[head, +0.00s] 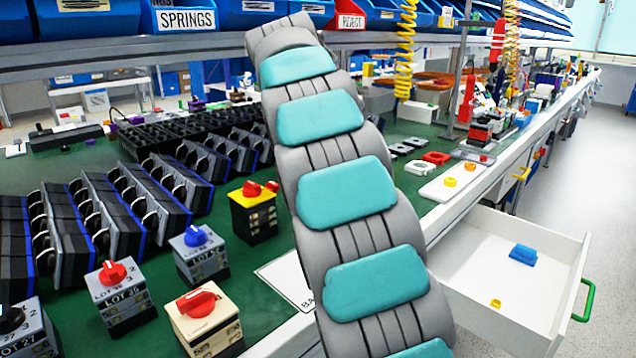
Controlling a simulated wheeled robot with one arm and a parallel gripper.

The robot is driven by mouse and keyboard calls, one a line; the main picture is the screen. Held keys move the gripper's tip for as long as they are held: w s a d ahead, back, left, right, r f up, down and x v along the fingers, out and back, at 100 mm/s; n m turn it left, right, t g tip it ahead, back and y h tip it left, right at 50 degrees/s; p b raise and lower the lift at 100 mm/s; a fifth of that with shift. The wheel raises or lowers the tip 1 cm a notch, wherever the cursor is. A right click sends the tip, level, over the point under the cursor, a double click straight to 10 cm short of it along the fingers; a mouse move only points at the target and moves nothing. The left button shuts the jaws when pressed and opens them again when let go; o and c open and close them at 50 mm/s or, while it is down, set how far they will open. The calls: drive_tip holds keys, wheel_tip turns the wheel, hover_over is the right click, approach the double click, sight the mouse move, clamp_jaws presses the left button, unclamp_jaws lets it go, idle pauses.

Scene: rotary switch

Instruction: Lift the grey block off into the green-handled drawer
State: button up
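Several blocks with rotary knobs stand on the green bench top. One grey block (203,261) has a blue knob. Another grey block (121,301) has a red knob and a label reading LOT 36. A third grey block (28,335), with a black knob, is cut off at the lower left. The drawer (480,262) with the green handle (586,301) stands open at the lower right. A blue piece (523,254) and a small yellow piece (495,303) lie in it. My gripper is out of view; my grey arm with teal pads crosses the middle.
A beige block (207,328) with a red knob and a yellow-topped black block (254,218) stand near the grey ones. Rows of dark units fill the bench at left. My arm hides part of the bench edge and the drawer's left side. The floor at right is clear.

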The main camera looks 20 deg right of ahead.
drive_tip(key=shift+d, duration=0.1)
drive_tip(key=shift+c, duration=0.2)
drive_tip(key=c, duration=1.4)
